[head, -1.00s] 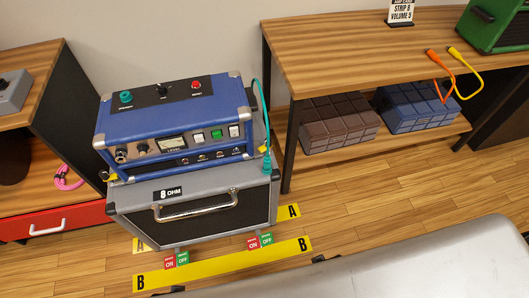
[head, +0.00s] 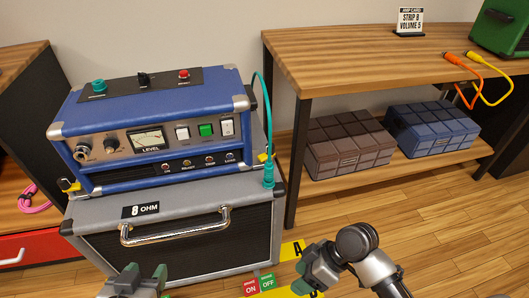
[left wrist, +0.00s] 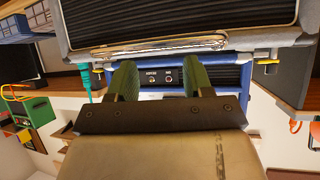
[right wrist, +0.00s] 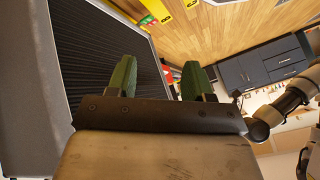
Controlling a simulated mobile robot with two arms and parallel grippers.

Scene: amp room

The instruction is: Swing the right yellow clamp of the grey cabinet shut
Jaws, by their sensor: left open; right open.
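The grey cabinet (head: 86,215) has a black front, a silver handle and an "8 OHM" label. A blue amplifier (head: 130,112) sits on top. The right yellow clamp (head: 263,157) is a small piece at the cabinet's top right, partly behind the teal plug (head: 268,175); I cannot tell its angle. The left yellow clamp (head: 68,185) is at the top left. My left gripper (head: 140,280) is open and empty, low in front of the cabinet; its fingers (left wrist: 158,80) show in the left wrist view. My right gripper (head: 312,272) is open and empty, right of the cabinet's front and below the clamp.
A teal cable (head: 268,105) runs from the plug up behind the amplifier. A wooden bench (head: 350,62) with a lower shelf holding brown (head: 345,148) and blue (head: 432,128) boxes stands at right. Yellow floor strips with red-green brake tags (head: 258,284) lie in front. Floor at right is clear.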

